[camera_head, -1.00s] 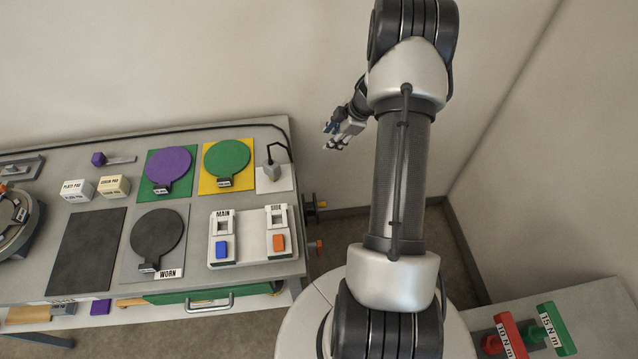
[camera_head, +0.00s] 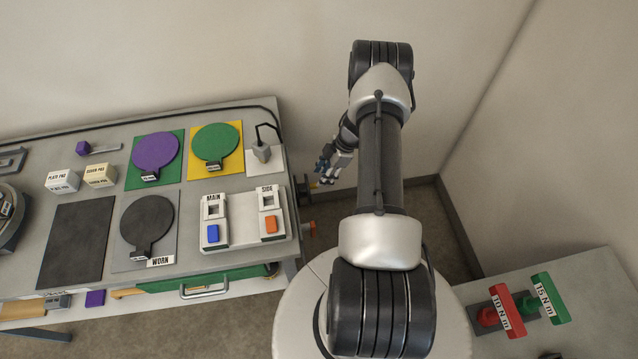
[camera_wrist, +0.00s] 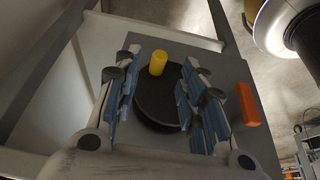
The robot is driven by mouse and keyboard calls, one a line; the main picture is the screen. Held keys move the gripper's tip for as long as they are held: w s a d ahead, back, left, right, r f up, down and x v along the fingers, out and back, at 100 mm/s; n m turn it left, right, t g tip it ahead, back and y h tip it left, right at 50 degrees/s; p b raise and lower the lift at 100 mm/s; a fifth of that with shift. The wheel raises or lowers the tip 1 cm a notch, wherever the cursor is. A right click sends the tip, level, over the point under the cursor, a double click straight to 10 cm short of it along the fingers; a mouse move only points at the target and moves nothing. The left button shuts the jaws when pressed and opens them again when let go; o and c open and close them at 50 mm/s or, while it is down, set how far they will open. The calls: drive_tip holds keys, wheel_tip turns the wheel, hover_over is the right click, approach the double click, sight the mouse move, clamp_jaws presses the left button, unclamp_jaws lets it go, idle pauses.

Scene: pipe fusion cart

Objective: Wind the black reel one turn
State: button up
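The black reel (camera_wrist: 157,105) is a dark disc on a grey plate (camera_wrist: 226,70) in the wrist view. A yellow handle (camera_wrist: 157,63) stands out near its far rim. In the head view the reel (camera_head: 303,190) shows small at the cart's right end, with the yellow handle (camera_head: 313,185) jutting right. My gripper (camera_wrist: 160,72) is open, its blue-padded fingers on either side of the reel and handle in the picture. I cannot tell the remaining gap. In the head view my gripper (camera_head: 329,168) is just above and right of the reel, apparently empty.
An orange handle (camera_wrist: 248,104) sits on the plate right of the reel. The cart top (camera_head: 95,285) holds pads, discs and a switch panel (camera_head: 240,235). A side table (camera_head: 590,300) with red and green tools stands at lower right. A wall rises behind.

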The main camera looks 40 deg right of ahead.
drive_tip(key=shift+b+x, duration=0.4)
drive_tip(key=shift+x, duration=1.95)
clamp_jaws()
